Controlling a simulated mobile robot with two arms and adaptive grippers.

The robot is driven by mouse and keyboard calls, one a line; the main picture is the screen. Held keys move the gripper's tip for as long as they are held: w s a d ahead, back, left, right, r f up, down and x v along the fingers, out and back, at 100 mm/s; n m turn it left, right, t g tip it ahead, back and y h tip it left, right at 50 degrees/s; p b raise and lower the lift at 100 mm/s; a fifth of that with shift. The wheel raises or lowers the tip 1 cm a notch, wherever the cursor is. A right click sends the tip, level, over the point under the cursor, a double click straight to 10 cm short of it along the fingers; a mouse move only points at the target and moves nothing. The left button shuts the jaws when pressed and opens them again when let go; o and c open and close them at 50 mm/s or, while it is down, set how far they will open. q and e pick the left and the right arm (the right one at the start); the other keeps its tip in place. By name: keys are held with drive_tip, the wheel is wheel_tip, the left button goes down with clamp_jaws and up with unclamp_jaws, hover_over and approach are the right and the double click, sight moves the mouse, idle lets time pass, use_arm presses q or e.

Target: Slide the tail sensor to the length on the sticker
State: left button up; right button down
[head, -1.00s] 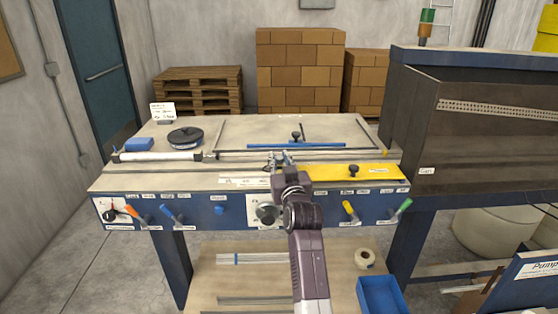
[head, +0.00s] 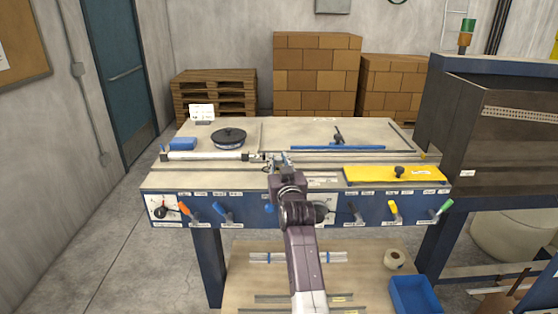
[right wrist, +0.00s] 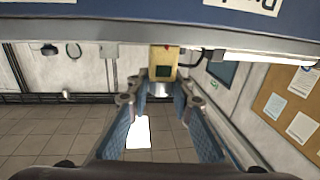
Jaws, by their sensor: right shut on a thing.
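The tail sensor is a small yellowish block (right wrist: 163,62) with a dark green display in the right wrist view. A short metal cylinder (right wrist: 160,90) sits below it, between my fingertips. My right gripper (right wrist: 158,95) is shut on this part. In the head view the right gripper (head: 281,158) is at the rail (head: 315,164) along the bench, just right of the white tube (head: 205,155). The gripper partly hides the sensor there. A white card (head: 201,112) stands at the bench's back left, its print too small to read. My left gripper is out of view.
A yellow plate (head: 395,174) with a black knob lies right of the gripper. A blue bar (head: 337,148) and a dark reel (head: 228,136) lie behind the rail. The blue front panel (head: 240,213) carries several coloured handles. A dark cabinet (head: 500,140) stands at the right.

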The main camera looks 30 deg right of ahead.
drive_tip(key=shift+a, duration=0.2)
drive_tip(key=c, duration=2.2)
unclamp_jaws()
drive_tip(key=o, duration=0.4)
drive_tip(key=shift+w+a, duration=0.15)
drive_tip(key=shift+a, duration=0.1)
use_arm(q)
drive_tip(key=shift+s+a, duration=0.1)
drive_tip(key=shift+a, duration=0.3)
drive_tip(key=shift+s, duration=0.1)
use_arm(e)
drive_tip(key=shift+d, duration=0.2)
drive_tip(key=shift+s, duration=0.2)
drive_tip(key=v, duration=0.7)
drive_tip(key=shift+s+a, duration=0.1)
